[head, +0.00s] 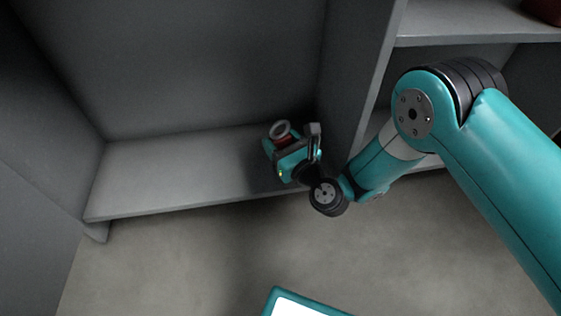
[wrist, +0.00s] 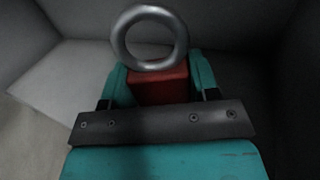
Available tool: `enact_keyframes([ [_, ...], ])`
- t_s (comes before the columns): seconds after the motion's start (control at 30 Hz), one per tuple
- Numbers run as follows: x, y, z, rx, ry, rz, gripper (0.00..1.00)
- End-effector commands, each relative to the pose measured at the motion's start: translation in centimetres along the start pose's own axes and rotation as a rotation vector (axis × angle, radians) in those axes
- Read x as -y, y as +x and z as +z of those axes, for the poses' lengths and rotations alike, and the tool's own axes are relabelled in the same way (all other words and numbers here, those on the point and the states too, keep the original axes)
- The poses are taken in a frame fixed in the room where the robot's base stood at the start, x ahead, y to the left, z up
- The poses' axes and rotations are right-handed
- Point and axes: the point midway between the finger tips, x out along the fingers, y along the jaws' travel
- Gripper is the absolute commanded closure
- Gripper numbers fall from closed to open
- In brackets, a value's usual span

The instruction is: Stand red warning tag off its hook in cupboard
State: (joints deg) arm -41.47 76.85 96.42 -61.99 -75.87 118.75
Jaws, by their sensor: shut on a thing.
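The red warning tag (wrist: 160,88) is between the two fingers of my gripper (wrist: 160,85) in the wrist view, with a grey metal ring (wrist: 127,40) at its top end. My gripper is shut on it. In the head view, my gripper (head: 287,148) is inside the cupboard (head: 180,175), over the right part of its bottom shelf and near the upright divider. The tag (head: 283,139) shows there as a small red patch under the ring. I cannot tell whether the tag touches the shelf. No hook is visible in either view.
The grey bottom shelf (head: 160,185) is bare to the left of my gripper. The upright divider (head: 365,85) stands close on the right. Another shelf (head: 460,22) at the upper right holds a dark red object (head: 543,10). Open floor (head: 190,255) lies in front.

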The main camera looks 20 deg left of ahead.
Motion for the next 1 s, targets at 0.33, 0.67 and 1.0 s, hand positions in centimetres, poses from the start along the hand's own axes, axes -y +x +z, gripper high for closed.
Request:
enact_keyframes([
  [0.33,-0.1,0.1,-4.5,0.001,0.0,0.001,0.83],
  [0.67,-0.1,0.0,-4.4,0.0,0.001,0.001,0.83],
  [1.0,-0.1,0.0,-4.4,0.0,0.0,0.001,0.2],
])
